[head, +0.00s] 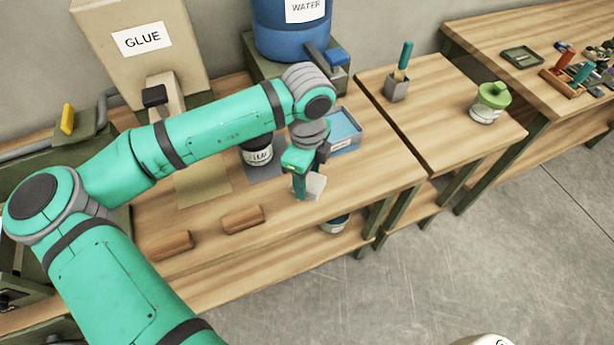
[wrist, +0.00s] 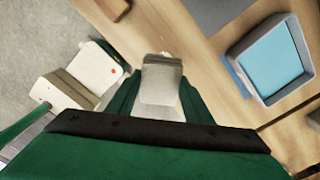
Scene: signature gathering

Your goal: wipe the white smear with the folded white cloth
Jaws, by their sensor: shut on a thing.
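My gripper (head: 308,188) is at the front right part of the wooden bench, low over or at its top. It is shut on the folded white cloth (head: 316,184), which sticks out to the right of the fingers. In the wrist view the cloth (wrist: 162,82) shows as a pale block between the fingers. I cannot tell whether the cloth touches the bench (head: 370,181). I cannot make out the white smear in either view; the gripper and cloth may hide part of the top.
A grey tray with a blue inside (head: 345,131) stands just behind my gripper. A dark labelled jar (head: 258,153) is to the left. Two brown wooden blocks (head: 243,218) (head: 171,245) lie near the front edge. Glue (head: 142,45) and water (head: 290,32) containers stand behind. Bench top to the right is clear.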

